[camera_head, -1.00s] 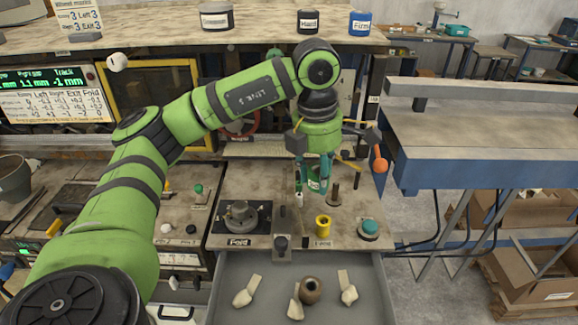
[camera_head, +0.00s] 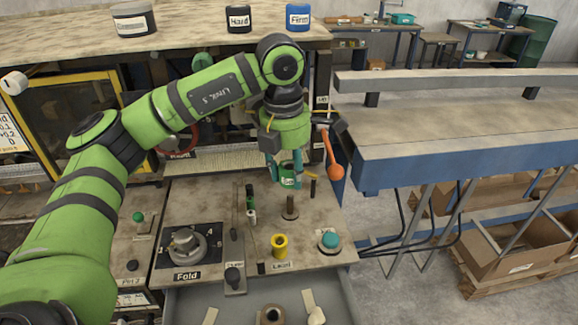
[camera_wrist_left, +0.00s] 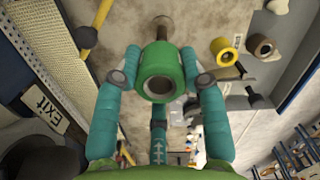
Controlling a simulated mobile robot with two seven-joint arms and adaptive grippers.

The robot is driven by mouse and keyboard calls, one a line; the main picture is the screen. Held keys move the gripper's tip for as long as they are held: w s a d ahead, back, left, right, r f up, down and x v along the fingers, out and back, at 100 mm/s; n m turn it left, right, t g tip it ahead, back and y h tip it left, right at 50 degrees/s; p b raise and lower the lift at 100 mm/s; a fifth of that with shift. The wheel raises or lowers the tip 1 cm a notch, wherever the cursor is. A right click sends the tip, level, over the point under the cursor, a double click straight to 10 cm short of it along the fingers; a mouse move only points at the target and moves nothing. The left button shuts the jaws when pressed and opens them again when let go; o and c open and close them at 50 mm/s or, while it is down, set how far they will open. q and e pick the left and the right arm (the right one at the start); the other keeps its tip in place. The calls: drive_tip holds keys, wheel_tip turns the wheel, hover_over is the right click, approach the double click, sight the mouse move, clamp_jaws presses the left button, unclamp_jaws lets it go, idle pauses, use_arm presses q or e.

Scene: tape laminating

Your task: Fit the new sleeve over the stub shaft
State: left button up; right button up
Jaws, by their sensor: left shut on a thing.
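In the head view the sleeve (camera_head: 290,181) is partly covered by the fingers. The brown stub shaft (camera_head: 290,208) stands upright on the bench, just below the sleeve in the picture. In the wrist view the shaft (camera_wrist_left: 161,27) shows beyond the sleeve, roughly in line with it. A gap shows between sleeve and shaft in the head view. My right gripper is not in view.
A yellow flanged piece (camera_head: 279,246), a teal button (camera_head: 330,240) and the Fold dial (camera_head: 187,245) stand near the shaft. A lever with an orange end (camera_head: 334,170) is right of the gripper. The drawer (camera_head: 345,300) in front is open with pieces in it.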

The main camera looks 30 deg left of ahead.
sight(290, 196)
use_arm(q)
drive_tip(key=shift+f+b, duration=0.4)
drive_tip(key=shift+f, duration=0.55)
drive_tip(key=shift+f+b, duration=0.35)
drive_tip(key=shift+f, duration=0.1)
drive_tip(key=shift+f+b, duration=0.45)
drive_tip(key=shift+f, duration=0.35)
drive_tip(key=shift+f+b, duration=0.85)
drive_tip(key=shift+f, duration=0.15)
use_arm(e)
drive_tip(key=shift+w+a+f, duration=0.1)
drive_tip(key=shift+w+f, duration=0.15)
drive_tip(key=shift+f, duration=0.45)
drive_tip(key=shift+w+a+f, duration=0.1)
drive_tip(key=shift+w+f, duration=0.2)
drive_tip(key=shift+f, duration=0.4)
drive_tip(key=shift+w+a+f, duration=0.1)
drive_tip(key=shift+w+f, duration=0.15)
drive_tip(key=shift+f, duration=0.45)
